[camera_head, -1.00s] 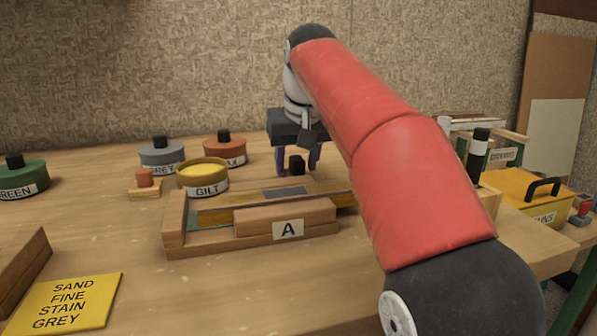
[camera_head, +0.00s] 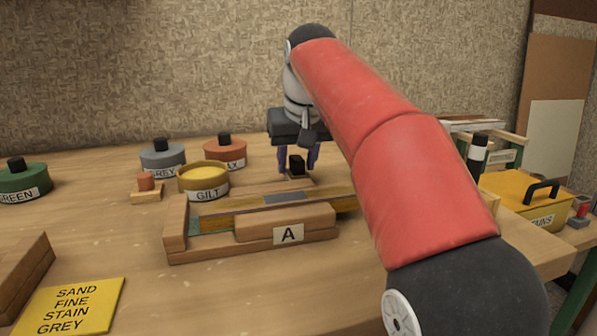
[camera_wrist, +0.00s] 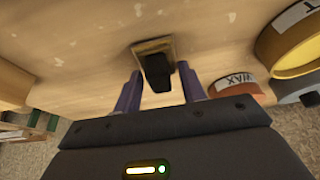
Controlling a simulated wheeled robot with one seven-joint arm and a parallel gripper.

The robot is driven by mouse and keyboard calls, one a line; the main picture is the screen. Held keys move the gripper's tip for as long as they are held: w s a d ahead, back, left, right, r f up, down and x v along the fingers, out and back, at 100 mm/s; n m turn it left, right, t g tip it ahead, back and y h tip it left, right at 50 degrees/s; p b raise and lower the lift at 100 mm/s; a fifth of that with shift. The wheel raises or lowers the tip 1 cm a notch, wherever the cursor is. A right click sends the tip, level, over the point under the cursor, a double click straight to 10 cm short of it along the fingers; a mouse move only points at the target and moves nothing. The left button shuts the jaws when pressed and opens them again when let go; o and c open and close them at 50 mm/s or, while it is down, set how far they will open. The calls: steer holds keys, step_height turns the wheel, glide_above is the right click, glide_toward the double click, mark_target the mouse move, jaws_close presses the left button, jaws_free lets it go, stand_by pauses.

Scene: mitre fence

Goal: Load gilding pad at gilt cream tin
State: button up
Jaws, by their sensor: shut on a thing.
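The gilt cream tin (camera_head: 204,182) is a yellow round tin labelled GILT, open, with yellow cream showing, behind the left part of the wooden fence A. My gripper (camera_head: 298,160) is behind the fence, right of the tin. A pale wooden piece (camera_head: 296,178) shows under the block. In the wrist view the black pad (camera_wrist: 156,72) is between the fingertips (camera_wrist: 160,92), with wood at its far end. I cannot tell whether the pad is clear of the bench.
The wooden fence A (camera_head: 250,240) lies in front of the tin. Grey (camera_head: 162,160) and wax (camera_head: 226,152) tins stand behind it, a green tin (camera_head: 22,184) far left. A small red-brown block (camera_head: 145,185) sits left of the gilt tin. A yellow card (camera_head: 68,306) lies front left.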

mark_target(296, 157)
step_height(296, 157, up, 2)
steer(key=shift+p, duration=0.6)
steer(key=shift+r, duration=2.15)
